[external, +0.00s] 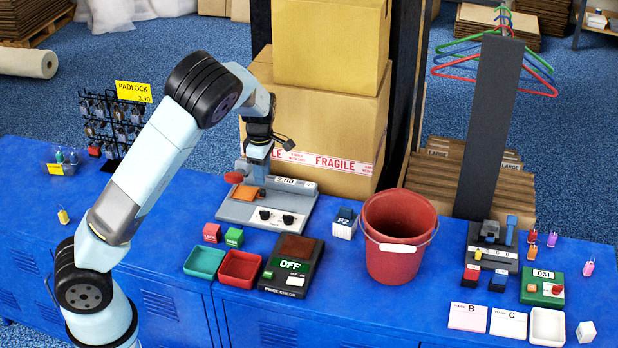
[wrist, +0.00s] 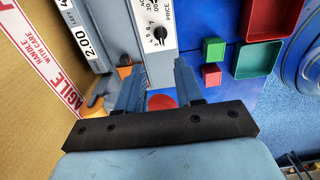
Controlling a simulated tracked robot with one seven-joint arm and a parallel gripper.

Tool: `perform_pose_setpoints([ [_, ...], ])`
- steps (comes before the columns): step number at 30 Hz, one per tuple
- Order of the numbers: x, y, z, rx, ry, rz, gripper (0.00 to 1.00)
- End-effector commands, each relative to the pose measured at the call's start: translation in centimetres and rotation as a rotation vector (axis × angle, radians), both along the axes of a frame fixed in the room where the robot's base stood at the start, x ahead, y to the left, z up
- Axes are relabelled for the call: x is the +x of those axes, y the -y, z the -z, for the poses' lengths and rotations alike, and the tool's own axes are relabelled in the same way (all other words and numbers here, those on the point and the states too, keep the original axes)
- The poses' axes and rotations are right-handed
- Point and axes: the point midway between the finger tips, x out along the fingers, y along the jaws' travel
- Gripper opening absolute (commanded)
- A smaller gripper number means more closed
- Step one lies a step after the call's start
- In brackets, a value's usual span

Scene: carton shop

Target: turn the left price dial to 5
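The price machine (external: 240,211) is a grey unit with a white dial panel and a 2.00 display. Its left price dial (external: 264,214) and right dial (external: 288,219) are black knobs side by side. In the wrist view one black dial (wrist: 160,33) shows on the white panel beside small numbers and the word PRICE; its exact setting is too small to tell. My gripper (external: 252,182) hangs over the left back part of the machine, apart from the dials. In the wrist view my gripper (wrist: 160,75) has its two fingers spread with nothing between them.
A red round button (external: 234,177) and an orange piece (external: 247,195) are close to my gripper. FRAGILE cartons (external: 325,120) stand right behind the machine. Red and green cubes (external: 234,236), trays (external: 239,268) and the OFF price-check box (external: 290,265) are in front. A red bucket (external: 395,260) stands right.

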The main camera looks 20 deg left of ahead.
Motion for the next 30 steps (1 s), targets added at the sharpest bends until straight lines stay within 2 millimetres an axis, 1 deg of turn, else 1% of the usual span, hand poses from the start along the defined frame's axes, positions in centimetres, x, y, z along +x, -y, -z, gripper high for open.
perform_pose_setpoints([
  [5, -0.1, -0.1, 2.4, 0.002, -0.003, -0.001, 0.36],
  [15, -0.1, -0.1, 8.4, 0.002, -0.003, 0.0, 0.36],
  [21, -0.1, -0.2, 11.4, 0.002, -0.003, 0.0, 0.36],
  [25, -0.1, -0.1, 12.6, 0.001, -0.002, 0.002, 0.36],
  [30, -0.1, 0.0, 13.2, 0.0, -0.001, 0.001, 0.36],
])
